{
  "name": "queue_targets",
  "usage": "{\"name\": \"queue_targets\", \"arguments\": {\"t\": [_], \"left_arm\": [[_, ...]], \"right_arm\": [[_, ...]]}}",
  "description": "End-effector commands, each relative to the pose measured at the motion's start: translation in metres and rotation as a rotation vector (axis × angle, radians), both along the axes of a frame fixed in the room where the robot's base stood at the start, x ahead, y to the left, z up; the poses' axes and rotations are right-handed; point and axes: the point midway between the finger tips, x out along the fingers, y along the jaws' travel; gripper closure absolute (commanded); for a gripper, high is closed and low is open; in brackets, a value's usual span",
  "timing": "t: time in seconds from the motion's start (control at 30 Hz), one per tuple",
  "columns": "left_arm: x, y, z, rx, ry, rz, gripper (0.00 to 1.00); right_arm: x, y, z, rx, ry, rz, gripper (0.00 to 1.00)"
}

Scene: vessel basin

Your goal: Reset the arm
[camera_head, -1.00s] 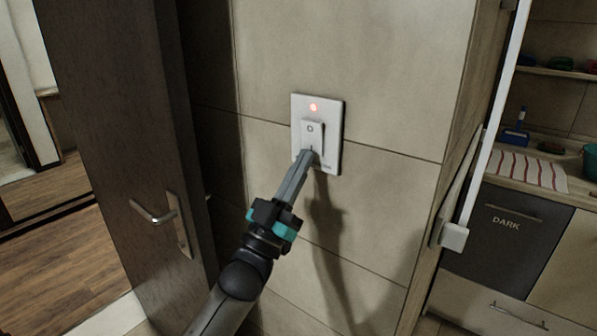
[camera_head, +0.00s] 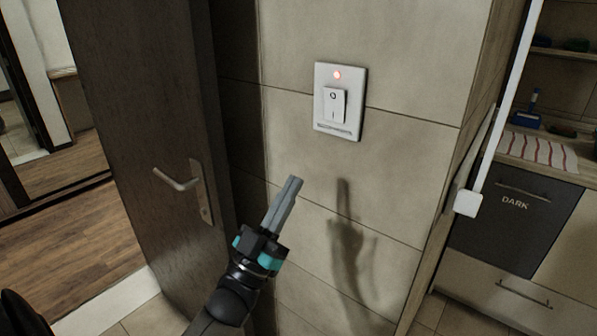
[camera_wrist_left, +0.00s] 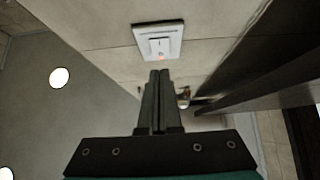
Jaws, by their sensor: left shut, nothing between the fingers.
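My left gripper (camera_head: 294,182) is shut and empty. It points up in front of the tiled wall, below and left of a white wall switch (camera_head: 335,107), and is apart from it. The switch has a lit red light at its top and a rocker marked with a circle and a line. In the left wrist view the shut fingers (camera_wrist_left: 158,74) lie just short of the switch plate (camera_wrist_left: 157,41) in the picture. My right gripper is not in view.
A dark door (camera_head: 150,130) with a metal handle (camera_head: 180,180) stands open at the left. A kitchen counter with a striped cloth (camera_head: 540,150) and a dark drawer marked DARK (camera_head: 515,204) is at the right, past the wall's edge and a white bar (camera_head: 508,100).

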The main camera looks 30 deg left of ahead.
Motion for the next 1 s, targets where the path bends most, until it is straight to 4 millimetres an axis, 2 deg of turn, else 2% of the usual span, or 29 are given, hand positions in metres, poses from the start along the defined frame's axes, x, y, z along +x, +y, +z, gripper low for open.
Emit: {"name": "queue_targets", "arguments": {"t": [0.1,0.63,0.73,0.77,0.87,0.97,1.0], "left_arm": [[-0.004,0.001,-0.005,-0.001,0.001,0.001,1.00],[-0.004,0.000,-0.005,-0.001,0.000,0.001,1.00],[-0.001,0.001,-0.013,-0.003,0.023,0.005,1.00],[0.001,0.001,-0.020,-0.005,0.043,0.008,1.00],[0.013,0.002,-0.060,-0.015,0.157,0.027,1.00],[0.025,0.002,-0.126,-0.023,0.342,0.054,1.00],[0.027,0.001,-0.157,-0.024,0.428,0.064,1.00]], "right_arm": [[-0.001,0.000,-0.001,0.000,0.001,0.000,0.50],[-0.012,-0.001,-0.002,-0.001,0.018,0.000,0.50],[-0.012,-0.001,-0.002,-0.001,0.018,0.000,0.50],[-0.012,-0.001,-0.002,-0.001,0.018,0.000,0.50],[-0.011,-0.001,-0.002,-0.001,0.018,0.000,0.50],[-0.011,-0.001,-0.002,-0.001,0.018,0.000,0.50],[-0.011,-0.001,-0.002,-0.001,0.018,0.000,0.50]]}}
